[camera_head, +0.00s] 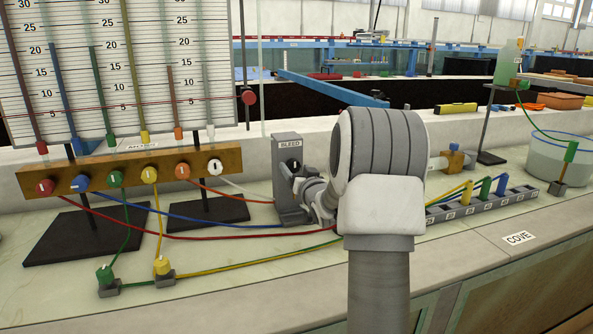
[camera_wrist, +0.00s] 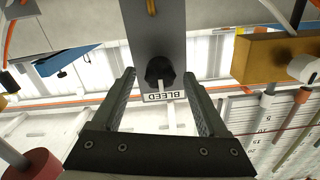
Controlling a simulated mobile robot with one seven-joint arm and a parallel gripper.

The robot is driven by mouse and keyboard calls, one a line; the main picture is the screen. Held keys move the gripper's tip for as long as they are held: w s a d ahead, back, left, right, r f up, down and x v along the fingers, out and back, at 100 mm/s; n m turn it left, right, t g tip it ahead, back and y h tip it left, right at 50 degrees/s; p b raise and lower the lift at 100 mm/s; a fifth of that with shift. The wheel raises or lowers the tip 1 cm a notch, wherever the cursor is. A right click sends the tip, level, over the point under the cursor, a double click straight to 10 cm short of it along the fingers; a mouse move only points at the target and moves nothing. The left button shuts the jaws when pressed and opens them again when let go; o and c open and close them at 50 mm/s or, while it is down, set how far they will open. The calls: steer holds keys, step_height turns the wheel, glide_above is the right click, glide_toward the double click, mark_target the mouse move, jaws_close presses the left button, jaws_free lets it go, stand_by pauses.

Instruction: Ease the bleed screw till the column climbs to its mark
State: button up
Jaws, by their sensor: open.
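The grey bleed block (camera_head: 289,205), labelled BLEED, stands upright on the counter left of my arm. Its black bleed screw (camera_head: 294,165) also shows in the wrist view (camera_wrist: 160,70), with a pale pointer toward the label. My gripper (camera_wrist: 159,75) is open, one finger on each side of the screw, with gaps showing; its depth to the screw is unclear. In the head view my arm mostly hides the gripper. The gauge board (camera_head: 72,85) carries several coloured columns at different heights. A red line crosses it low down, with a red knob (camera_head: 248,97) at its right. The white column's level is unclear.
A brass manifold (camera_head: 110,174) with coloured knobs stands left of the block, its hoses crossing the counter. A grey rack (camera_head: 500,201) with coloured plugs is right of my arm. A water tub (camera_head: 555,160) stands far right. The front counter is mostly clear.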

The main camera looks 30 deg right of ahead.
steer(key=shift+s, duration=0.1)
steer(key=p+v, duration=0.2)
steer(key=v, duration=1.5)
steer(key=shift+s, duration=0.1)
stand_by(1.9)
